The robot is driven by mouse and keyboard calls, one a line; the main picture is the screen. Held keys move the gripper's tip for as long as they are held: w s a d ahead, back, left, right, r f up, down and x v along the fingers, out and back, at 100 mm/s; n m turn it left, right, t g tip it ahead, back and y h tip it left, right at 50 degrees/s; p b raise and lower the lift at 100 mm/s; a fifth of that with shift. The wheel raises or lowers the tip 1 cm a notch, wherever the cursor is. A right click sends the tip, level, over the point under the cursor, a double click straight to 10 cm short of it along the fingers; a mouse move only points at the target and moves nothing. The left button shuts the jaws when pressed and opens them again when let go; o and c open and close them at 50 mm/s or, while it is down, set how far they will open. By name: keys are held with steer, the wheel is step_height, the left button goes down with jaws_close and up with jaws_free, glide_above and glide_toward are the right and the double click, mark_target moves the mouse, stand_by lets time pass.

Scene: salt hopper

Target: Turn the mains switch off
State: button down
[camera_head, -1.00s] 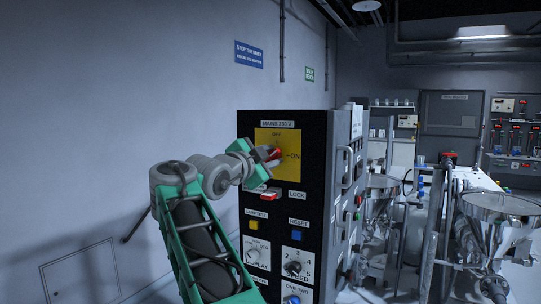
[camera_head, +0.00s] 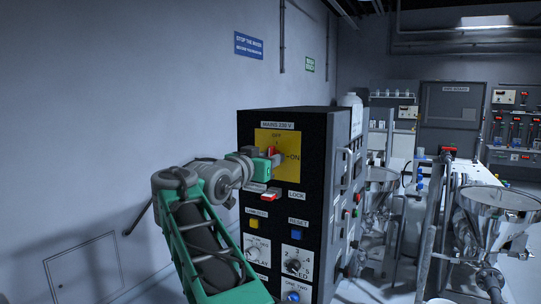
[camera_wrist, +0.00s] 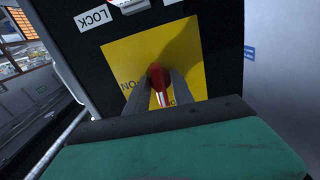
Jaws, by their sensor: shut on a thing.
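The mains switch has a red handle (camera_head: 271,151) on a yellow plate (camera_head: 262,138) marked OFF at the top and ON at the right, high on a black cabinet. In the wrist view the red handle (camera_wrist: 157,76) sits between the two grey fingers of my gripper (camera_wrist: 160,92), which is shut on it. Its narrow end points towards the OFF lettering at the bottom of that view; its exact angle is hard to tell. In the head view my gripper (camera_head: 275,157) reaches the plate from the left and hides part of the handle.
Below the plate is a red LOCK piece (camera_head: 270,196), close under my gripper. Lower are a yellow button (camera_head: 254,224), a blue button (camera_head: 297,235) and two dials. Steel hoppers (camera_head: 496,207) stand at the right.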

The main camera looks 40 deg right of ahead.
steer(key=shift+n, duration=0.5)
steer(key=c, duration=1.4)
jaws_free()
steer(key=shift+c, duration=0.2)
steer(key=b+v, duration=0.1)
steer(key=v, duration=0.7)
